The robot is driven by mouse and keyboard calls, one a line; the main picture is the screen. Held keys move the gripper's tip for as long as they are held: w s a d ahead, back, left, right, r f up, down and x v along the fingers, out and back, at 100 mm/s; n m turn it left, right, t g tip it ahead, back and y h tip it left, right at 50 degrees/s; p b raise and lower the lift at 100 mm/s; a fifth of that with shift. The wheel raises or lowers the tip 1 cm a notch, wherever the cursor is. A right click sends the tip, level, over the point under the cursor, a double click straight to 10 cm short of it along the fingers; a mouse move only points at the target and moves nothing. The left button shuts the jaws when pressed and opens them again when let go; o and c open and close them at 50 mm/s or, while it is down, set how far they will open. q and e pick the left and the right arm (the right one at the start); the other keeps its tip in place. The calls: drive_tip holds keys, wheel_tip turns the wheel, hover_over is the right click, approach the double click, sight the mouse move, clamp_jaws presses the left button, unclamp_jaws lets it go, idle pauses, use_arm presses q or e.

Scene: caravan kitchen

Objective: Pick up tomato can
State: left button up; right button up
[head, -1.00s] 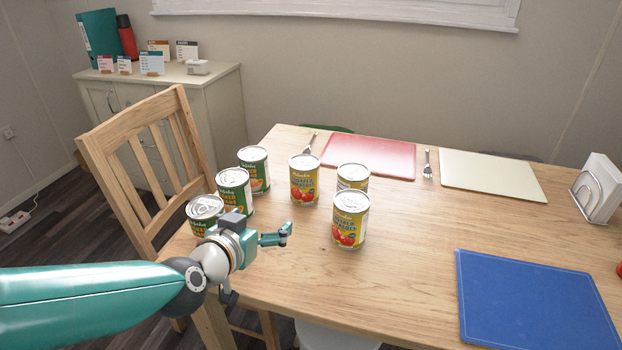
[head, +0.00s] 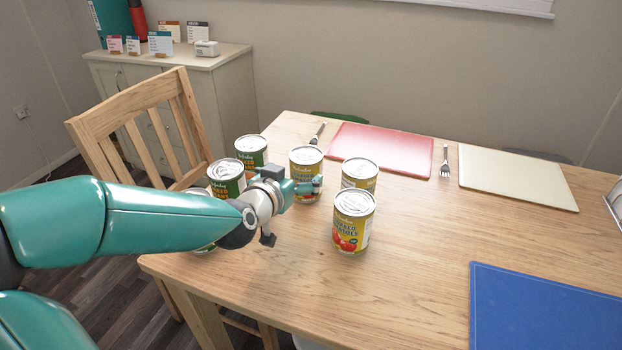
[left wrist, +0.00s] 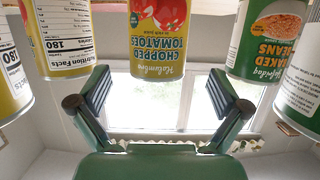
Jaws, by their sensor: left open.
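Three yellow tomato-type cans stand upright on the wooden table: a front one (head: 353,222), one behind it (head: 359,173) and one to the left (head: 306,160), partly hidden by my gripper. My left gripper (head: 303,187) is at the left yellow can in the head view. In the left wrist view my left gripper (left wrist: 160,90) is open and empty, its fingers apart. A can labelled chopped tomatoes (left wrist: 158,38) shows upside down ahead, between and beyond the fingertips. Whether the fingers touch it cannot be told. My right gripper is not in view.
Green baked beans cans (head: 227,177) stand left of the yellow ones, one further back (head: 251,150); my arm covers part of this group. Red (head: 381,148), cream (head: 518,180) and blue (head: 545,310) mats lie on the table. A chair (head: 140,125) stands at left. The table's right middle is clear.

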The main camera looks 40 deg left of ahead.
use_arm(q)
drive_tip(key=shift+b+x, duration=0.4)
drive_tip(key=shift+x, duration=3.1)
drive_tip(key=shift+d+r, duration=0.1)
drive_tip(key=shift+r, duration=0.05)
drive_tip(key=shift+r, duration=0.1)
drive_tip(key=c, duration=1.6)
